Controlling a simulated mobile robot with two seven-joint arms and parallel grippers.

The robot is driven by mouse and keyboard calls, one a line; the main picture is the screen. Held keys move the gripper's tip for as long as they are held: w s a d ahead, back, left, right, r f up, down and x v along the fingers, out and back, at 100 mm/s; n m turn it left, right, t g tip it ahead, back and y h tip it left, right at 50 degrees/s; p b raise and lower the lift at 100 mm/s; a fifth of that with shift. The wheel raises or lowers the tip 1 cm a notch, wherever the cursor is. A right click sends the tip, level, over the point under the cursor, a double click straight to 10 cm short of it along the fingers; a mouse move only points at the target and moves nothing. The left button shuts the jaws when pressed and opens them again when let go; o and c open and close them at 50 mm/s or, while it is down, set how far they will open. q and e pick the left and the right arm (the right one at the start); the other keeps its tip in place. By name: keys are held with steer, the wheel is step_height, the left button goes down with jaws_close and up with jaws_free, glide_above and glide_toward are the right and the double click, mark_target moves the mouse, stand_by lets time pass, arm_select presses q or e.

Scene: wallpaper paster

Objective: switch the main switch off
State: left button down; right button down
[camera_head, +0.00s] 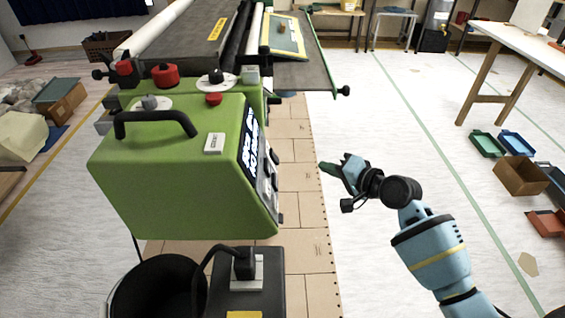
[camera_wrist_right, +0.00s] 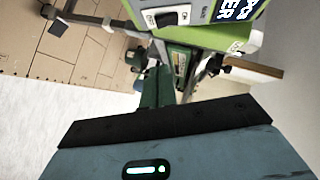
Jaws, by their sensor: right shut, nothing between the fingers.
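The green wallpaper paster (camera_head: 175,170) stands left of centre in the head view, with its labelled panel facing right. In the right wrist view a black rocker switch on a white plate (camera_wrist_right: 166,19) shows at the top on the green housing (camera_wrist_right: 225,38), with "ON" and "MAIN" lettering beside it. My right gripper (camera_head: 324,169) is to the right of that panel, apart from it, pointing left. The switch's exact position is hard to tell. My left gripper is not in view.
A black bucket (camera_head: 158,287) and a black box with a plugged cable (camera_head: 246,290) stand in front of the machine. A red button (camera_head: 213,99) and black handle (camera_head: 155,123) are on top. A wooden table (camera_head: 515,45) and crates stand right.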

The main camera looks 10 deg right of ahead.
mark_target(274, 156)
steer(key=shift+w+r, duration=0.3)
steer(key=shift+r, duration=0.1)
steer(key=shift+a, duration=0.1)
steer(key=a+b+x, duration=0.1)
steer(key=x, duration=0.5)
steer(key=s+a+b+x, duration=0.1)
steer(key=b+x, duration=0.1)
steer(key=x, duration=0.4)
steer(key=shift+a+f, duration=0.35)
steer(key=shift+f, duration=0.1)
